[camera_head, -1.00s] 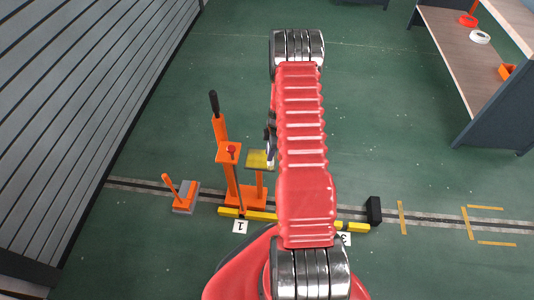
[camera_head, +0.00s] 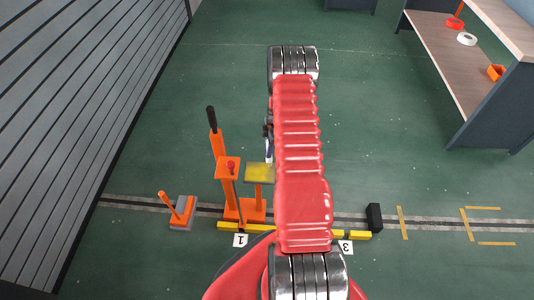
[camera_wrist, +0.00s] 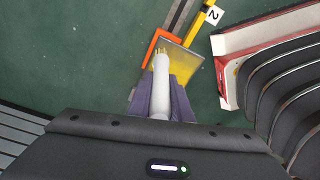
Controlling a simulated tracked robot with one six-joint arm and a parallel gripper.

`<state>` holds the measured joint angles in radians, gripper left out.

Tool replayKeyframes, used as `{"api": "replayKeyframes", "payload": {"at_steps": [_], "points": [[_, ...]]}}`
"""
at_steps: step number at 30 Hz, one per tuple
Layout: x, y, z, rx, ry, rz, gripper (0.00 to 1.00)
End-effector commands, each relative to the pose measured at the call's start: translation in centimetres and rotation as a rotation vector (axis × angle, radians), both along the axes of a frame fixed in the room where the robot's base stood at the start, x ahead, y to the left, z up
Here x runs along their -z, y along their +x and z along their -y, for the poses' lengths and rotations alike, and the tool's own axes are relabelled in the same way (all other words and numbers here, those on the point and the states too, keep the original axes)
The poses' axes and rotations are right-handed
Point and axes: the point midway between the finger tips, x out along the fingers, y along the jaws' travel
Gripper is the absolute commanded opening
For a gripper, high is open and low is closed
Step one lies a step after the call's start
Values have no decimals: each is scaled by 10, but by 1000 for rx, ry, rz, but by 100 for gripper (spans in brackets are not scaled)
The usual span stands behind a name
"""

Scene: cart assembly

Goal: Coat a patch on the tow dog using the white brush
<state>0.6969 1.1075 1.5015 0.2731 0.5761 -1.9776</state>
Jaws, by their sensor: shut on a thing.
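The orange tow dog (camera_head: 219,178) stands on the floor left of my arm, with a black-handled lever rising from it. Its flat plate (camera_head: 259,173) looks yellow in the head view. My gripper (camera_wrist: 161,86) is shut on the white brush (camera_wrist: 160,75), whose yellowish bristle tip points at the plate. The tip overlaps the plate's left part in the picture; whether it touches cannot be told. In the head view my red arm hides most of the gripper.
An orange-handled grey block (camera_head: 181,213) stands left of the tow dog. A yellow bar (camera_head: 229,226) with number cards lies along a floor track. A black block (camera_head: 374,217) stands to the right. A workbench (camera_head: 440,62) is at upper right and a slatted grey wall (camera_head: 80,90) at left.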

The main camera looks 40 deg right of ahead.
Motion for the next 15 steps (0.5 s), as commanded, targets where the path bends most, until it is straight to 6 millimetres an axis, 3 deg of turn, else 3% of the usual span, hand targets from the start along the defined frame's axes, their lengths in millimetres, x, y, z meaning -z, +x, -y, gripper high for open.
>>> {"api": "replayKeyframes", "payload": {"at_steps": [5,9,15], "points": [[1,5,9,-7,0,0,0],[-21,7,9,-10,-3,3,0],[-37,6,9,-8,-1,1,0]]}}
